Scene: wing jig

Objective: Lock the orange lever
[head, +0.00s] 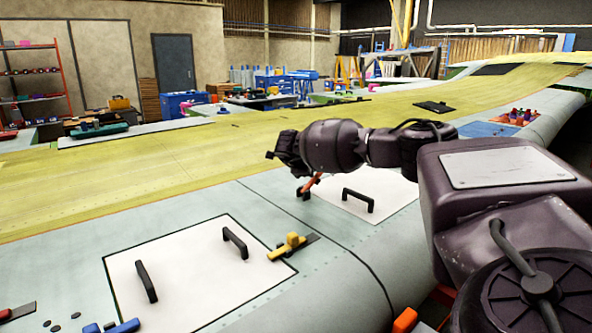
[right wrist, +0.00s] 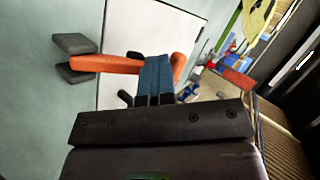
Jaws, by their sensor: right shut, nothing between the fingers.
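The orange lever (head: 311,182) stands tilted up from a small dark base at the left edge of the far white panel. In the right wrist view the lever (right wrist: 110,63) runs from a dark two-part bracket (right wrist: 73,54) to the right, passing behind my fingers. My right gripper (right wrist: 156,76) is shut with its blue fingertips across the lever, with nothing held between them. Whether the fingertips touch the lever cannot be told. My left gripper is not in either view.
A yellow lever (head: 290,247) sits at the edge of the near white panel (head: 190,275), which has two black handles. The far white panel (head: 385,195) has a black handle (head: 357,200). A blue clamp (head: 112,326) lies at the bottom. The wing skin between is clear.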

